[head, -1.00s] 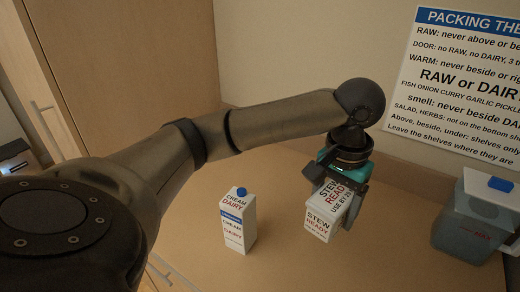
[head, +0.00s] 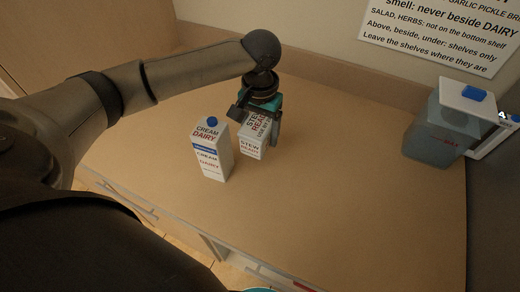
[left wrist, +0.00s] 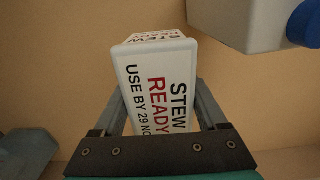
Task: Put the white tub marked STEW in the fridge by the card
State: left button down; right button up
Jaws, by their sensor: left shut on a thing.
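The white tub marked STEW READY (head: 252,148) is over the wooden counter in the head view, just right of and behind the cream carton. My left gripper (head: 258,122) is shut on it from above, a finger on either side. In the left wrist view the tub (left wrist: 155,90) sits between the fingers, its STEW, READY and USE BY lettering facing the camera. I cannot tell whether its base touches the counter. The card (head: 440,35) on the wall shows only its lower lines, including "smell: never beside DAIRY". No fridge interior shows. My right gripper is not in view.
A white CREAM DAIRY carton (head: 212,155) with a blue cap stands close left of the tub; it also shows in the left wrist view (left wrist: 245,22). A grey container with a white lid (head: 435,130) stands at the right. The counter's middle and front (head: 340,190) are clear.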

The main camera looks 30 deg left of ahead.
pick_arm(q)
jog(key=shift+f+b, duration=0.55)
jog(key=shift+f, duration=2.9)
grip_release()
jog(key=shift+f, duration=0.1)
